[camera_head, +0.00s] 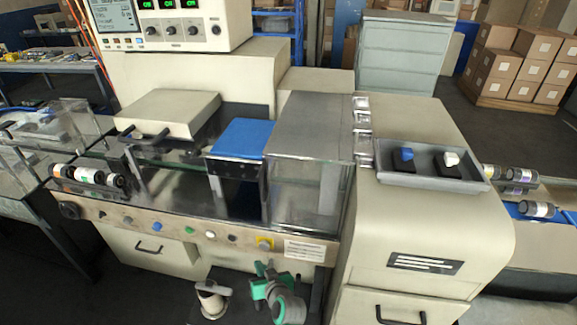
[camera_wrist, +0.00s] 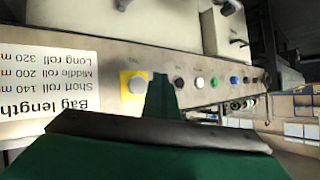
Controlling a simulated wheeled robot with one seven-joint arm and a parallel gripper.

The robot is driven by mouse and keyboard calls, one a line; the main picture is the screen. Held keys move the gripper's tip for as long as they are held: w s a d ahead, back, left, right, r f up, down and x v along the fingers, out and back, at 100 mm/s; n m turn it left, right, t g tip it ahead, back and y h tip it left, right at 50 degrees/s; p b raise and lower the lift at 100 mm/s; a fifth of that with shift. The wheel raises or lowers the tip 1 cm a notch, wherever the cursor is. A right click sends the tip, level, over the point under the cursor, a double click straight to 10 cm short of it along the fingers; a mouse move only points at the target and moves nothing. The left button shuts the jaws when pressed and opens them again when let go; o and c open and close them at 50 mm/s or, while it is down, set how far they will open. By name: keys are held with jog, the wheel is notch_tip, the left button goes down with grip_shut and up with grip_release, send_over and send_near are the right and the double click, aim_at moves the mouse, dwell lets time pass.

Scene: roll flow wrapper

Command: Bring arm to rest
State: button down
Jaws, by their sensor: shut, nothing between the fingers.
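My gripper (camera_head: 262,268) is green and grey and shows low in the head view, in front of the machine's front panel. In the wrist view its green fingers (camera_wrist: 163,92) are together with nothing between them. They point toward the panel (camera_wrist: 205,95), close to a button on a yellow plate (camera_wrist: 134,85). I cannot tell whether they touch the panel.
The wrapper (camera_head: 315,130) fills the middle. Several rolls (camera_head: 90,176) lie on its left infeed; others (camera_head: 538,209) lie on the right blue belt. A grey tray (camera_head: 440,178) holds a blue-topped and a white-topped item. A bag-length label (camera_wrist: 40,90) sits beside the button.

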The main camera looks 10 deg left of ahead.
jog(key=s+d+f+m+t+h, duration=0.1)
jog(key=s+d+f+m+h, duration=0.1)
jog(key=s+d, duration=0.65)
jog(key=s+d+f+m+t+h, duration=0.15)
jog(key=s+d, duration=0.35)
jog(key=s, duration=0.7)
jog(key=s+d+r+t+h, duration=0.1)
jog(key=s+d+r+h, duration=0.1)
jog(key=s+r, duration=0.6)
jog(key=s+d+r+t+h, duration=0.1)
jog(key=s+d+r+t, duration=0.1)
jog(key=s+r, duration=0.5)
jog(key=s+d+m, duration=0.1)
jog(key=s, duration=0.5)
jog(key=shift+s+r+h, duration=0.35)
jog(key=shift+s, duration=0.05)
